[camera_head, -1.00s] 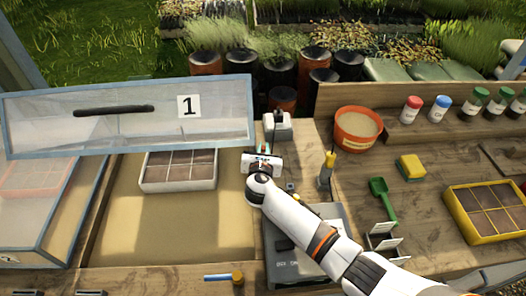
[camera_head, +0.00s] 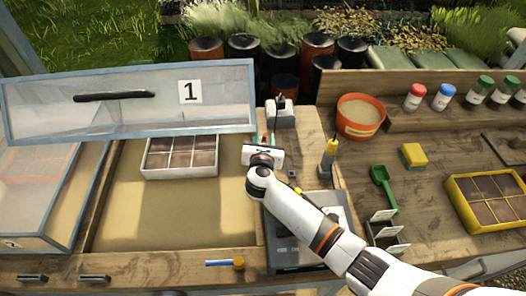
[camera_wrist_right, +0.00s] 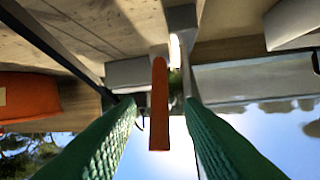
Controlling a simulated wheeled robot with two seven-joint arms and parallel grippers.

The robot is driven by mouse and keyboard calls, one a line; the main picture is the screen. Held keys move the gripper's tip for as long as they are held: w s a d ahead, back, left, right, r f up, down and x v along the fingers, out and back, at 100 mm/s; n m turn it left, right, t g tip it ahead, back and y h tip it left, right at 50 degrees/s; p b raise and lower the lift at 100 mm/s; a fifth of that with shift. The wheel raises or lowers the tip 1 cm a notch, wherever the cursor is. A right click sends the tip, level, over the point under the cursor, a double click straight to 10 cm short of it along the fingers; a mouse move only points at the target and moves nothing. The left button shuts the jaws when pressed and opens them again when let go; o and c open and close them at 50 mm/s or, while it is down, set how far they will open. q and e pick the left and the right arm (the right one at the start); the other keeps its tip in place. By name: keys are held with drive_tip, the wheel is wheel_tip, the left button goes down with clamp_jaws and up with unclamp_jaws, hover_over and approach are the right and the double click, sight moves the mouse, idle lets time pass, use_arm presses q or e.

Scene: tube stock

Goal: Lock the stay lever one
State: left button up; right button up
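The lid marked 1 (camera_head: 125,120) is raised and tilted over the left frame. A white bracket (camera_head: 281,112) stands by its right edge. In the right wrist view an orange-red lever (camera_wrist_right: 159,105) lies between the two green fingers of my right gripper (camera_wrist_right: 158,112), with a gap on each side. In the head view my right gripper (camera_head: 263,139) is beside the lid's right edge, just in front of the bracket. Its fingers are small there and the lever is hard to make out. My left gripper is not in view.
A seed tray (camera_head: 181,170) lies in the frame under the lid. A yellow-handled tool (camera_head: 329,160), an orange pot (camera_head: 360,117), a green scoop (camera_head: 382,186) and a grey scale (camera_head: 285,250) are near my right arm.

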drive_tip(key=v, duration=1)
